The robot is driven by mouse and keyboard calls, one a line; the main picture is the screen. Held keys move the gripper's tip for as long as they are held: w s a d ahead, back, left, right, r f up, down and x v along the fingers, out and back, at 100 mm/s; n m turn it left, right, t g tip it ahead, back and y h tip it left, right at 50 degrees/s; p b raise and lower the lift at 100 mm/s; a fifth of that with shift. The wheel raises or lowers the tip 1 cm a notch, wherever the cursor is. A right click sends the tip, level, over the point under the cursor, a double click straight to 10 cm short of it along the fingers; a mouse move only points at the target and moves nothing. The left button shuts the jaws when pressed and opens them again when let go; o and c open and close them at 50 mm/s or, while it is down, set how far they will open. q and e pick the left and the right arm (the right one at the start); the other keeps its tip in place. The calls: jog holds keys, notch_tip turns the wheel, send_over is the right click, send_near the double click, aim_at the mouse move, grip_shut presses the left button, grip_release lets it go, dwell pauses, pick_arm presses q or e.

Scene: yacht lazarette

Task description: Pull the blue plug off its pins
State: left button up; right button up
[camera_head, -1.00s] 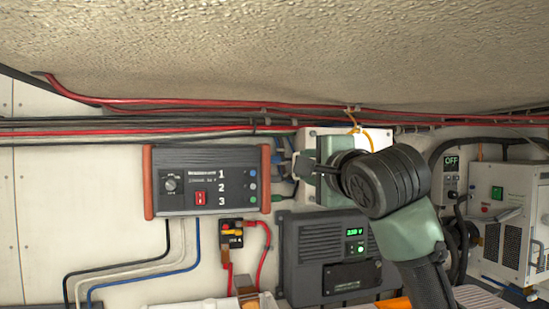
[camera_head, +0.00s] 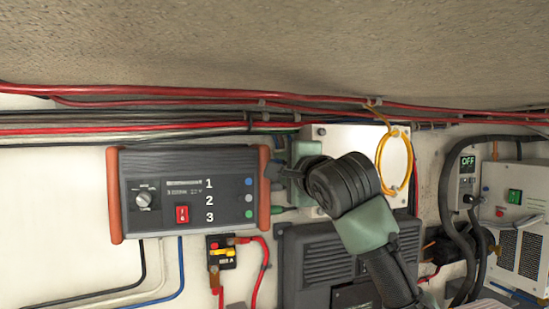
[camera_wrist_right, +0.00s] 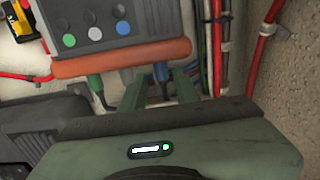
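A grey control box (camera_head: 190,192) with orange-red end bars hangs on the wall. In the right wrist view, green (camera_wrist_right: 95,84), grey (camera_wrist_right: 127,76) and blue (camera_wrist_right: 161,72) plugs stick out of its orange end side, each with a cable. My right gripper (camera_wrist_right: 160,88) is open. Its two green fingers point at that side, one on each side of the blue plug and its cable; I cannot tell whether they touch it. In the head view my right gripper (camera_head: 282,170) is just right of the box and mostly hides the blue plug. My left gripper is not in view.
Red and black cables (camera_head: 200,125) run along the wall above the box. A white panel (camera_head: 340,150) with a yellow cable loop (camera_head: 392,160) is behind my right arm. A dark ribbed unit (camera_head: 310,255) and a fuse block (camera_head: 221,252) sit below.

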jog(key=x, duration=0.6)
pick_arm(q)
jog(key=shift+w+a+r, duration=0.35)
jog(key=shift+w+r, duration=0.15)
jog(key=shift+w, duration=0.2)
pick_arm(e)
jog(key=shift+w, duration=0.1)
grip_shut()
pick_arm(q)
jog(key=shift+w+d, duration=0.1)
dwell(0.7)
